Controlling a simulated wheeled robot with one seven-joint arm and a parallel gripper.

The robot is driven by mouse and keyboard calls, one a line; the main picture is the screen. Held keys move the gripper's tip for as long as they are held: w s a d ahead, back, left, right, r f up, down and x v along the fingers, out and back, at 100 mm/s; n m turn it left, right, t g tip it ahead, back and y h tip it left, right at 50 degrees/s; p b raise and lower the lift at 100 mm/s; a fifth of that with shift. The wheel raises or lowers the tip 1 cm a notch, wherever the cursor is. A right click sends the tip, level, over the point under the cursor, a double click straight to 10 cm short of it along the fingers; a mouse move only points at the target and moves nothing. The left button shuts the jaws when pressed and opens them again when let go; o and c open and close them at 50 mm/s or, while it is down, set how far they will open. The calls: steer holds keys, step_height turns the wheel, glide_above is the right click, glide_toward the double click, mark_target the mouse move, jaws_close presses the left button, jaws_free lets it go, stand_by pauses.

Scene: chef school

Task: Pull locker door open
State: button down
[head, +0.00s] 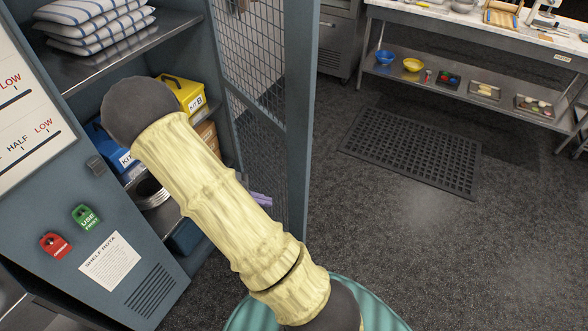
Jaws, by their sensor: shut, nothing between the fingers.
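The blue-grey locker (302,130) stands at the left of the head view, its shelves showing. A mesh panel (250,55) bounds the locker on the right. My cream arm crosses the picture from lower right toward the locker opening, hiding part of the shelves. Its dark rounded end covers some of the door's edge area. My gripper's fingers do not show, so contact with the door cannot be told.
Striped folded cloths (95,22), a yellow kit box (186,95) and a blue kit box (112,150) sit on locker shelves. A black floor mat (412,150) and a steel table (455,22) stand to the right. The floor between is clear.

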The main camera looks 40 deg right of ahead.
steer(key=w+d+f+n+t+h+b, duration=0.1)
steer(key=w+d+f+n+t+h, duration=0.2)
steer(key=w+n+h, duration=0.4)
step_height(320, 180, down, 2)
steer(key=shift+w+d+f+n+t+h+b, duration=0.3)
steer(key=shift+w+d+t+h, duration=0.1)
steer(key=shift+w+t+h, duration=0.25)
steer(key=shift+s, duration=0.1)
steer(key=p, duration=0.6)
glide_toward(302, 162)
steer(key=d, duration=0.6)
steer(key=shift+d+r, duration=0.1)
steer(key=shift+d, duration=0.35)
